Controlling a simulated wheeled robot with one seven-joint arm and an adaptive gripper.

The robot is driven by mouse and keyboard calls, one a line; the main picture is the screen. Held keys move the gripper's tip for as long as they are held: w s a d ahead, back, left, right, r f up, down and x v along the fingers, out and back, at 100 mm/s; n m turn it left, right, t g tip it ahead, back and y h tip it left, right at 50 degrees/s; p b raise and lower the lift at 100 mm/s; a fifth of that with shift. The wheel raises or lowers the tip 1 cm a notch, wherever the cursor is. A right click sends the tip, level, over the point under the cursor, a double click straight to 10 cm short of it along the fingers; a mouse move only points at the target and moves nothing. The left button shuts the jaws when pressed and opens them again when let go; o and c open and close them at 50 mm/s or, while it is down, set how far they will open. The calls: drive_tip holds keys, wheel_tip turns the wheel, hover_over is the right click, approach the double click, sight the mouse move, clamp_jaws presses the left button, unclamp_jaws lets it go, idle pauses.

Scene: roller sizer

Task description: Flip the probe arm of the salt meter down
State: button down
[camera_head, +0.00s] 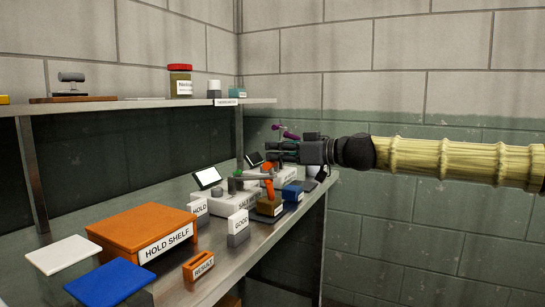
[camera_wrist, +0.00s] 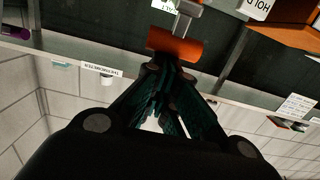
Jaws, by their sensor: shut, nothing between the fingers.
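The salt meter (camera_head: 228,204) is a white box with a tilted screen on the bench, its label partly hidden. A grey arm (camera_head: 250,177) stands out over it roughly level, with an orange part (camera_head: 268,170) at its right end; I take this as the probe arm. The wrist view shows an orange cylinder (camera_wrist: 175,46) on a grey bar, just beyond my fingertips. My gripper (camera_head: 274,150) reaches in from the right, above the meter's right end. In the wrist view my gripper (camera_wrist: 165,74) is shut and empty, close to the orange cylinder; whether they touch I cannot tell.
An orange HOLD SHELF box (camera_head: 140,228), white and blue plates and an orange RESULT holder (camera_head: 198,266) stand in front. A GOOD block (camera_head: 238,228), an amber container (camera_head: 270,206) and a blue block (camera_head: 292,193) crowd the meter. A shelf (camera_head: 140,106) runs above the bench.

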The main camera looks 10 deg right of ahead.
sight(274, 166)
drive_tip(key=f+b, duration=0.1)
drive_tip(key=b, duration=0.1)
drive_tip(key=s+d+f+b, duration=0.1)
drive_tip(key=f, duration=0.1)
drive_tip(key=shift+d+b, duration=0.2)
drive_tip(key=shift+b, duration=0.2)
drive_tip(key=shift+s+f, duration=0.1)
drive_tip(key=shift+f, duration=0.35)
wheel_tip(274, 166, up, 6)
drive_tip(key=p, duration=0.2)
drive_tip(key=s+d+f+p, duration=0.1)
drive_tip(key=s+d+f, duration=0.1)
drive_tip(key=s+d, duration=0.3)
drive_tip(key=shift+s+d+p, duration=0.2)
drive_tip(key=shift+d+p, duration=0.2)
drive_tip(key=shift+d, duration=0.85)
